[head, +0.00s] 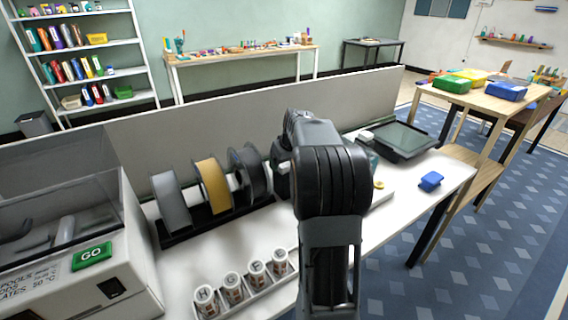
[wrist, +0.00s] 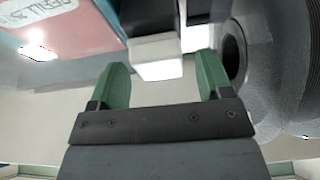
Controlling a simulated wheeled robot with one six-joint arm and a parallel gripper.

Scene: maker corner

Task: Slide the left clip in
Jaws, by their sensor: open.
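My gripper (wrist: 160,65) shows in the wrist view with its two green fingers apart and nothing clamped between them. A small white block (wrist: 157,48) lies beyond and between the fingertips; I cannot tell whether it is the left clip or whether a finger touches it. In the head view my own arm covers the gripper and most of the device behind it. Only a pale base with a yellow round knob (head: 379,185) shows to the right of the arm. No clip can be made out for certain in the head view.
A grey spool (wrist: 268,70) stands close to the right finger. A pink box with lettering (wrist: 60,25) is at upper left. The white bench holds a spool rack with a yellow spool (head: 212,186), several labelled white cylinders (head: 233,287), a blue block (head: 431,181) and a dark tray (head: 404,139).

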